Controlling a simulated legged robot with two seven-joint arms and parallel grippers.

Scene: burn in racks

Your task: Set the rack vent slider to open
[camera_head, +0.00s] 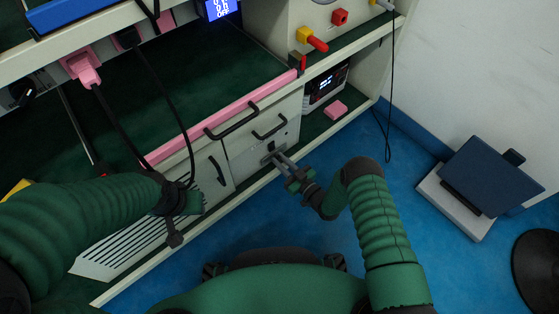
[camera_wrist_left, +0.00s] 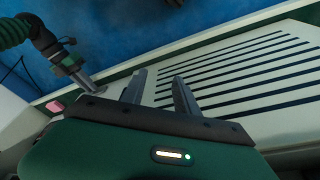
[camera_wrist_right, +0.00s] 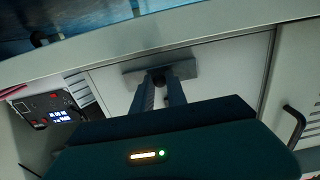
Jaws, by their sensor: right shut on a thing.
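The vent slider is a grey metal strip (camera_wrist_right: 186,69) with a dark knob (camera_wrist_right: 158,80) on a pale rack panel. In the right wrist view the two fingers of my right gripper (camera_wrist_right: 159,86) are closed around the knob. In the head view my right gripper (camera_head: 277,158) reaches the panel (camera_head: 245,158) from the right, and its fingers cover most of the slider. My left gripper (camera_wrist_left: 158,78) is open and empty, its fingers apart in front of a slotted vent panel (camera_wrist_left: 235,75). The vent's opening behind the strip is hidden.
Black handles (camera_head: 269,127) stick out from the rack front near my right gripper. A small device with a lit display (camera_head: 325,86) and a pink block (camera_head: 336,109) sit on the shelf to the right. Cables hang near my left arm. Blue floor (camera_head: 300,225) is open in front.

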